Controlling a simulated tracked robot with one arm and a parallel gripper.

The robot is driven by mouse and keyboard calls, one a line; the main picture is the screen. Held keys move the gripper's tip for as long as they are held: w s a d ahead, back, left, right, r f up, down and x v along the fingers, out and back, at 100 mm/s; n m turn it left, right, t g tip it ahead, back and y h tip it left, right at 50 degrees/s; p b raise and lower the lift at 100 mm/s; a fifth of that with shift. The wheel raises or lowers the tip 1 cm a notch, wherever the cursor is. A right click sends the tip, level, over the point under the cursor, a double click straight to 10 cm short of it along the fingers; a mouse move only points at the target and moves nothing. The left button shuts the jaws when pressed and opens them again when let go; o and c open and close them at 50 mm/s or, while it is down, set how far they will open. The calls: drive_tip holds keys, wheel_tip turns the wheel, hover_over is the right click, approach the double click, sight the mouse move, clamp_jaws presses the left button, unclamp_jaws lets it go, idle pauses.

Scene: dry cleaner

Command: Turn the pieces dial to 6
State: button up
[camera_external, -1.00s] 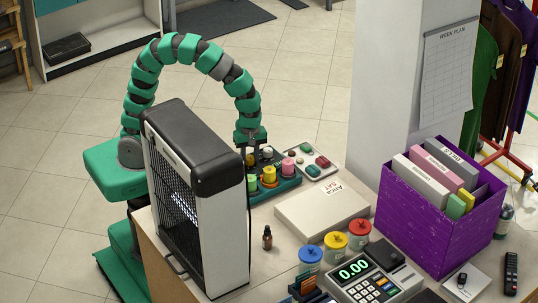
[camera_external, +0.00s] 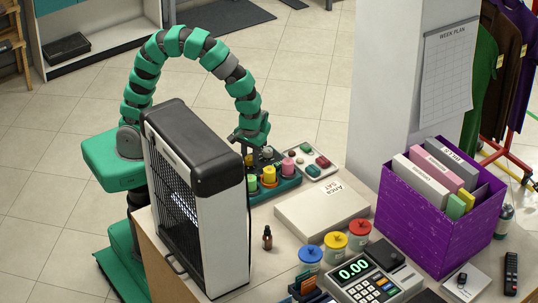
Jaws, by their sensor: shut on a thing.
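My gripper (camera_external: 252,151) points down over the back left part of a teal base (camera_external: 289,187) on the counter. It is shut on a small knob there, seemingly the pieces dial, which is mostly hidden by the fingers. The dial's marks and pointer cannot be read at this size. Yellow (camera_external: 269,174), pink (camera_external: 288,166) and green (camera_external: 252,183) cylinders stand on the same base, close to my gripper.
A tall black and white lamp unit (camera_external: 222,220) stands just in front and left of the base. A white tray (camera_external: 326,173) of coloured pieces lies behind it. A white box (camera_external: 310,218), lidded jars (camera_external: 333,246) and a register (camera_external: 371,282) are to the right.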

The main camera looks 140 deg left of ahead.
drive_tip(key=m, duration=0.3)
drive_tip(key=shift+m+p, duration=0.4)
drive_tip(key=m, duration=0.4)
drive_tip(key=shift+m+p, duration=0.3)
drive_tip(key=shift+p, duration=0.05)
drive_tip(key=m, duration=0.4)
drive_tip(key=shift+d+p, duration=0.1)
drive_tip(key=shift+p, duration=0.25)
drive_tip(key=m, duration=0.4)
drive_tip(key=shift+y+p, duration=0.3)
drive_tip(key=m+p, duration=0.1)
drive_tip(key=m, duration=0.3)
drive_tip(key=shift+m, duration=0.3)
drive_tip(key=m+p, duration=0.1)
drive_tip(key=m, duration=0.2)
drive_tip(key=shift+m, duration=0.4)
drive_tip(key=m+p, duration=0.2)
drive_tip(key=m, duration=0.2)
drive_tip(key=shift+r+t+p, duration=0.1)
drive_tip(key=shift+t+p, duration=0.2)
drive_tip(key=shift+p, duration=0.1)
drive_tip(key=shift+m+p, duration=0.95)
drive_tip(key=shift+m, duration=0.75)
